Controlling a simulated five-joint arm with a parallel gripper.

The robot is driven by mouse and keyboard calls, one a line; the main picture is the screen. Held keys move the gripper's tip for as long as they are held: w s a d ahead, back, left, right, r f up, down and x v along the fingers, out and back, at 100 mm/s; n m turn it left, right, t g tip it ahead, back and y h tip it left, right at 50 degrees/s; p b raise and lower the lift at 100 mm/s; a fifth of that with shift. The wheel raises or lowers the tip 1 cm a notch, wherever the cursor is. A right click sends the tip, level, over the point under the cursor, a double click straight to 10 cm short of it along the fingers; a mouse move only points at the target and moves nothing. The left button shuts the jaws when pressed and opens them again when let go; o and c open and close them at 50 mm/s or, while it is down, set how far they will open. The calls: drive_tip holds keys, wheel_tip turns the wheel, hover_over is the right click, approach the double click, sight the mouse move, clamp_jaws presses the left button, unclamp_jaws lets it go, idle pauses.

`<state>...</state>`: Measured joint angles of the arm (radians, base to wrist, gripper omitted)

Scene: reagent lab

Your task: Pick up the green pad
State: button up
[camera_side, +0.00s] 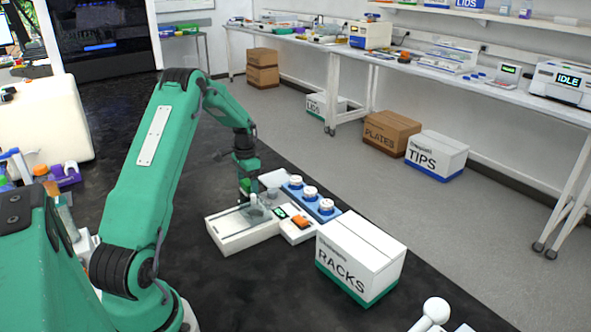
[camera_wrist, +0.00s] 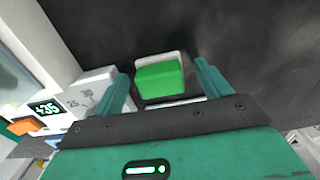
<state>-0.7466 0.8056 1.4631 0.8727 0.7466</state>
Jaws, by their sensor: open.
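The green pad (camera_wrist: 160,79) shows in the wrist view as a bright green block with a pale border along its far edge. It lies between the two teal fingers of my gripper (camera_wrist: 164,82), with a visible gap on each side. My gripper is open, and nothing is clamped in it. In the side view my gripper (camera_side: 246,186) points down behind the white instrument. A small green patch shows by its fingers there, but I cannot tell whether it is the pad. The height of the fingers over the pad is unclear.
A white instrument (camera_side: 240,233) with a lit display and orange button (camera_side: 300,221) stands close by. A blue rack (camera_side: 318,209) with white-capped containers is behind it, and a white RACKS box (camera_side: 362,250) is to the right. Dark floor (camera_wrist: 245,45) is clear beyond the pad.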

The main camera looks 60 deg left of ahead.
sight(248, 182)
drive_tip(key=shift+c, duration=0.5)
drive_tip(key=c, duration=1)
drive_tip(key=shift+o, duration=0.2)
drive_tip(key=shift+r, duration=0.15)
drive_tip(key=shift+r, duration=0.45)
wheel_tip(248, 182, up, 3)
drive_tip(key=shift+r, duration=0.2)
drive_tip(key=w+d+r, duration=0.2)
drive_tip(key=d+r, duration=0.4)
drive_tip(key=d, duration=0.5)
drive_tip(key=shift+w+d+r, duration=0.2)
drive_tip(key=shift+d+r, duration=0.05)
